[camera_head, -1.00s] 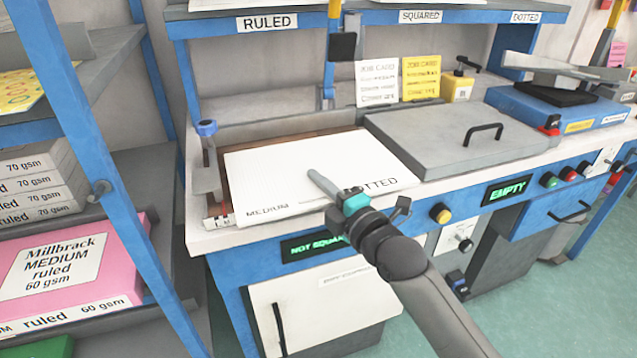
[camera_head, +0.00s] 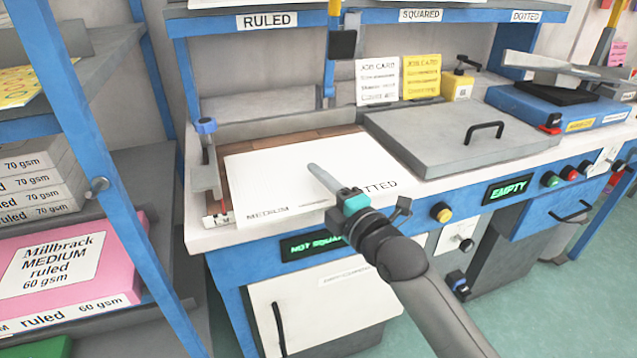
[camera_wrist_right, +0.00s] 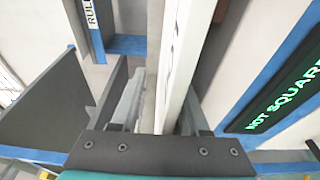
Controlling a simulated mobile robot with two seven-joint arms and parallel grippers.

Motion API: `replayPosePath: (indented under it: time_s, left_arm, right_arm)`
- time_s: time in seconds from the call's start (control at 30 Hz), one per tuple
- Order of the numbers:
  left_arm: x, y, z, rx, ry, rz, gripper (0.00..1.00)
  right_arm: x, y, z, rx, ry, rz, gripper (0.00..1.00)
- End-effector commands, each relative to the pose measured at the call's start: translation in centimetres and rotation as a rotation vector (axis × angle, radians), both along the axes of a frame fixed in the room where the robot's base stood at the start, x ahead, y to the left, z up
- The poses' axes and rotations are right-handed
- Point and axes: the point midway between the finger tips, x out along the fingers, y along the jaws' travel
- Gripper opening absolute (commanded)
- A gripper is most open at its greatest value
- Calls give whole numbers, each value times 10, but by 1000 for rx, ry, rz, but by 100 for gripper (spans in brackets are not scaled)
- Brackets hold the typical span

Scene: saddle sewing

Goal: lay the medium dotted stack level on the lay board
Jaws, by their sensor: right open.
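The medium dotted stack (camera_head: 285,170) is a white block of sheets with "MEDIUM" and "DOTTED" on its front edge. It lies over the brown wooden lay board (camera_head: 325,137), turned askew, with its front edge near the bench front. A strip of board shows behind it and at its left. My right gripper (camera_head: 318,174) is at the stack's front edge, over its top in the head view. In the right wrist view the open jaws (camera_wrist_right: 155,105) have a white edge of the stack (camera_wrist_right: 182,70) between them. My left gripper is out of view.
A grey lidded plate with a black handle (camera_head: 484,131) stands right of the board. The display (camera_head: 316,245) below reads "NOT SQUARE"; another (camera_head: 507,189) reads "EMPTY". A paper shelf (camera_head: 100,200) is at left.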

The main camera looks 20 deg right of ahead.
Motion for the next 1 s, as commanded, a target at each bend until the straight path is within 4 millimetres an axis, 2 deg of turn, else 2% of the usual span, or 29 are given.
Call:
replayPosePath:
  time_s: [0.23, 0.37, 1.0]
  left_arm:
    - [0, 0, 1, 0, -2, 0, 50]
    - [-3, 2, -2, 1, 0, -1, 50]
    - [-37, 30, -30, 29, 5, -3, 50]
  right_arm:
    - [-2, -1, -3, -1, 9, 0, 45]
    - [-12, -3, -3, -3, 9, 0, 45]
    - [-100, -26, -1, -2, 6, 1, 45]
